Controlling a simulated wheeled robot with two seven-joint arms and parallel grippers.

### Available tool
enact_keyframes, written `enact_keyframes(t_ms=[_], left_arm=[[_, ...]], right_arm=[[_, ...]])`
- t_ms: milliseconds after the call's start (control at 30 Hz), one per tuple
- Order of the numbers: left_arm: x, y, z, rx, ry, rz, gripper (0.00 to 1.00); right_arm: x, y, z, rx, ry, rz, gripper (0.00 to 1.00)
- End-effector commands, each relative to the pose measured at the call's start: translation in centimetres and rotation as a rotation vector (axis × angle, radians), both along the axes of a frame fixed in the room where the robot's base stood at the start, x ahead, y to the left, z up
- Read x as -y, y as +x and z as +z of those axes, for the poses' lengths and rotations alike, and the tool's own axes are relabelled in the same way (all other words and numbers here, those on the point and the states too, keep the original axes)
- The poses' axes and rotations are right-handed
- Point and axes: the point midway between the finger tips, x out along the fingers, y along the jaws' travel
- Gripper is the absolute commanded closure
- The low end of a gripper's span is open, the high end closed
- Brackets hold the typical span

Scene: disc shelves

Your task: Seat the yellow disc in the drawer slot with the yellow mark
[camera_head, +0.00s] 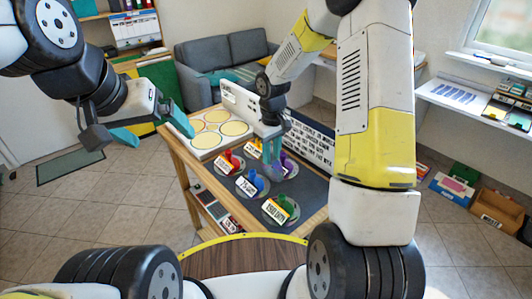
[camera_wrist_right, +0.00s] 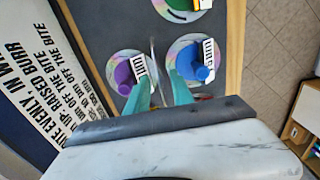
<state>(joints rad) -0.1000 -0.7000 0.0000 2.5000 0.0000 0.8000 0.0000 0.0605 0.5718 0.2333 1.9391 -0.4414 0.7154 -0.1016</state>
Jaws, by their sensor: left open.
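No disc can be surely told as yellow. Several shiny discs with coloured knobs and white labels lie on the dark-topped table (camera_head: 312,188): red (camera_head: 226,163), blue (camera_head: 250,186), purple (camera_head: 287,166) and a green one (camera_head: 280,209) nearest me. My left gripper (camera_head: 152,128) is open and empty, left of the table. No yellow-marked drawer slot is clearly visible.
A white tray (camera_head: 197,143) with several pale yellow rounds stands at the table's far left end. A lettered board (camera_head: 312,143) runs along the table's right side. A grey sofa (camera_head: 222,55) is behind. Floor on the left is free.

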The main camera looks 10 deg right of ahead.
Motion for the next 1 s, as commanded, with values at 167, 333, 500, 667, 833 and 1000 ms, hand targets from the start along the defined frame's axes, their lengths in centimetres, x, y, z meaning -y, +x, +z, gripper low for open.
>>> enact_keyframes(t_ms=[167, 333, 500, 667, 833, 1000], left_arm=[[0.0, 0.0, 0.0, 0.0, 0.0, 0.0, 0.06], [0.0, 0.0, 0.0, 0.0, 0.0, 0.0, 0.06], [0.0, 0.0, 0.0, 0.0, 0.0, 0.0, 0.06], [0.0, 0.0, 0.0, 0.0, 0.0, 0.0, 0.06], [0.0, 0.0, 0.0, 0.0, 0.0, 0.0, 0.06], [0.0, 0.0, 0.0, 0.0, 0.0, 0.0, 0.06]], right_arm=[[-0.01, 0.02, -0.14, 0.001, 0.0, -0.001, 0.72], [-0.02, 0.01, -0.12, 0.001, 0.001, -0.001, 0.93], [-0.02, 0.02, -0.11, 0.001, 0.001, -0.001, 1.0], [-0.02, 0.02, -0.1, 0.001, 0.001, -0.001, 1.0], [-0.02, 0.02, -0.1, 0.001, 0.001, -0.001, 1.0], [-0.02, 0.02, -0.1, 0.001, 0.001, -0.001, 1.0]])
